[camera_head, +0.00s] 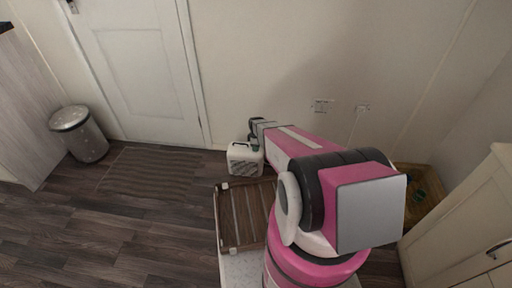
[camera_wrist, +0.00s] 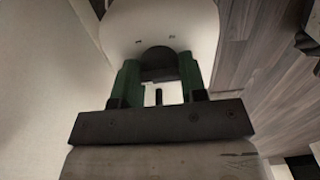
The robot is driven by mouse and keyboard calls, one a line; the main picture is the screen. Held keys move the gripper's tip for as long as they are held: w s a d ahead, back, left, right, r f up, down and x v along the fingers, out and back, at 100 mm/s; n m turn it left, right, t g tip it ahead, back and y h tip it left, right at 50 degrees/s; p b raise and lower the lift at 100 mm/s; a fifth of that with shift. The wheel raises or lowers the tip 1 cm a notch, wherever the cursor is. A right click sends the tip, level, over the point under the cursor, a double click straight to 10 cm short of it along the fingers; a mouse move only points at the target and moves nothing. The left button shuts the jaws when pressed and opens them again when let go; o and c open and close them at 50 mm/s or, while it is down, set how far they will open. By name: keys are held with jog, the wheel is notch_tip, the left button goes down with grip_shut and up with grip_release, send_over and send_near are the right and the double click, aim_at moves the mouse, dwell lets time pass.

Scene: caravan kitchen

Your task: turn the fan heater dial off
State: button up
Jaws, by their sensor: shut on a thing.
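The fan heater (camera_head: 243,160) is a small white box with a grille on its front. It stands on the floor by the wall in the head view. In the wrist view its pale top (camera_wrist: 160,22) fills the upper middle. A dark round dial (camera_wrist: 160,60) sits on that top. My gripper (camera_wrist: 159,78) is at the dial, its two green-sided fingers on either side of it, shut on it. The dial's pointer and setting cannot be made out. In the head view my gripper (camera_head: 254,128) is small and dark above the heater.
A wooden slatted rack (camera_head: 230,217) lies in front of the heater. A metal bin (camera_head: 80,134) stands at the left by a white door (camera_head: 140,70). A brown mat (camera_head: 148,172) lies before the door. Wall sockets (camera_head: 321,106) are at right, above a wooden crate (camera_head: 418,207). The floor at left is clear.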

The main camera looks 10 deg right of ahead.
jog(key=o, duration=0.9)
jog(key=shift+o, duration=0.2)
notch_tip(320, 180, up, 11)
jog(key=s+r+m, duration=1.4)
jog(key=s+r, duration=0.7)
jog(key=shift+s+r+m, duration=0.15)
jog(key=shift+r+m, duration=0.05)
jog(key=shift+m, duration=0.1)
